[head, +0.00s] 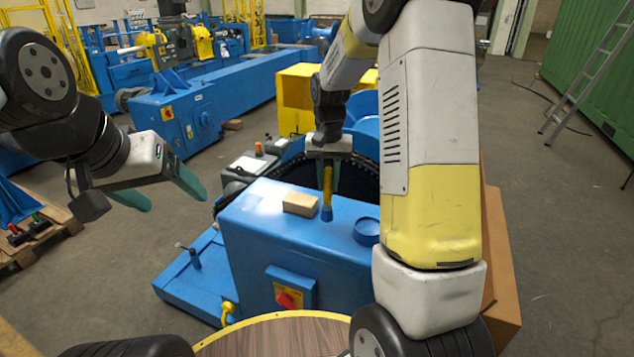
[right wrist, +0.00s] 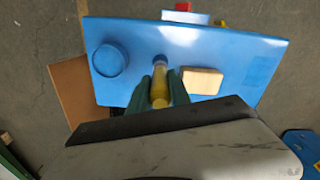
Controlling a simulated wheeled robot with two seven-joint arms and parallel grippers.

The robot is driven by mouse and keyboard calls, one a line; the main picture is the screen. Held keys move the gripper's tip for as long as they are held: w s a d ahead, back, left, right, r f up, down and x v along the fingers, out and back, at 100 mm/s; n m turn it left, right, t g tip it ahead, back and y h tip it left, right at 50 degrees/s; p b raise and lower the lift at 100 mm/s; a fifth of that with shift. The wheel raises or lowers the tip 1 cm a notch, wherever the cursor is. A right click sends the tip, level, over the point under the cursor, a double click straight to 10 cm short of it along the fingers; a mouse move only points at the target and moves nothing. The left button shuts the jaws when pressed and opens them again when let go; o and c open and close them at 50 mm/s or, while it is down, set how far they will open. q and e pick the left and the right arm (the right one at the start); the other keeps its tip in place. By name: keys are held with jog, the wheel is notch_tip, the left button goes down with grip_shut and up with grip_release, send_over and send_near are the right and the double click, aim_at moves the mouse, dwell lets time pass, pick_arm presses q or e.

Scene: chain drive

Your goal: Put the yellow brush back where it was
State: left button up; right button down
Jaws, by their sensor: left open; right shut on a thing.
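The yellow brush (head: 327,188) has a yellow handle and a blue lower end. It is upright over the blue machine top (head: 270,200), between a wooden block and a round blue dish. I cannot tell whether its lower end touches the top. My right gripper (head: 328,172) is shut on the upper handle. The right wrist view shows the brush (right wrist: 160,92) between the green fingers (right wrist: 162,80), with its blue end towards the machine top (right wrist: 230,50). My left gripper (head: 160,190) is open and empty, left of the machine.
The wooden block (head: 300,204) lies just left of the brush. The round blue dish (head: 367,231) stands to its right. A red switch (head: 287,299) is on the machine's front. A round wooden table (head: 275,338) is at the bottom. A brown box (head: 503,270) is at right.

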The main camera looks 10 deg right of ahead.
aim_at(327, 203)
jog(key=shift+f, duration=1.75)
jog(key=c, duration=1.2)
grip_release()
